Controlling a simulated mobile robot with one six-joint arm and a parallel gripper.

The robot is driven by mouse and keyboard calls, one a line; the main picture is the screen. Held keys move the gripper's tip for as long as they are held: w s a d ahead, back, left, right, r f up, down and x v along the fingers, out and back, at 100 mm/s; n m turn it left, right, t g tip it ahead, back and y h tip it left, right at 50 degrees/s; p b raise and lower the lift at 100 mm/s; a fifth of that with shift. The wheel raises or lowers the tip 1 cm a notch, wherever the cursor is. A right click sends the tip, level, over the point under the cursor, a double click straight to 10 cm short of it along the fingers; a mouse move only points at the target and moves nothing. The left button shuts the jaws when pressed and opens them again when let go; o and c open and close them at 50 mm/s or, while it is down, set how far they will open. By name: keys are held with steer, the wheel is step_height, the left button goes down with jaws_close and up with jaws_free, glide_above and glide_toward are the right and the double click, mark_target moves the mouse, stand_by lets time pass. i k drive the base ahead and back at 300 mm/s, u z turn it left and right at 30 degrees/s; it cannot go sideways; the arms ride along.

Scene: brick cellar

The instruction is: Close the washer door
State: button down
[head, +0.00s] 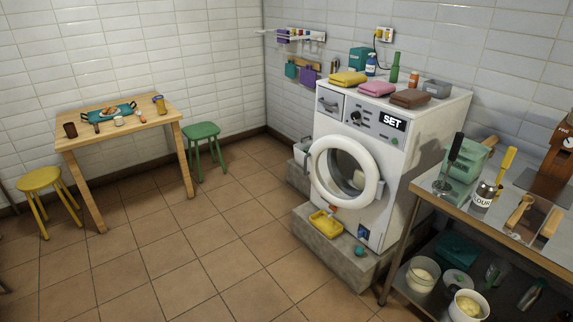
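The white washer (393,157) stands on a low grey plinth against the right wall. Its round door (376,190) has a thick white rim and dark glass, with a grey handle at its left side. The door's left edge reaches past the left edge of the washer front, so it appears to stand ajar, hinged on the right. How wide the gap is cannot be told from this view. Something pale shows through the glass. My gripper is not in view.
A yellow tray (326,224) and a teal ball (360,250) lie on the plinth (340,259) below the door. A cluttered metal table (424,191) stands close at right. A green stool (201,131) and wooden table (123,128) are at left. Tiled floor between is clear.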

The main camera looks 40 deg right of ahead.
mark_target(374, 188)
steer(key=u, duration=0.35)
steer(key=k, duration=0.25)
steer(key=u, duration=1.7)
steer(key=k, duration=0.9)
steer(key=z, duration=0.55)
steer(key=k, duration=0.5)
steer(key=z, duration=0.8)
steer(key=i, duration=1)
steer(key=z, duration=0.2)
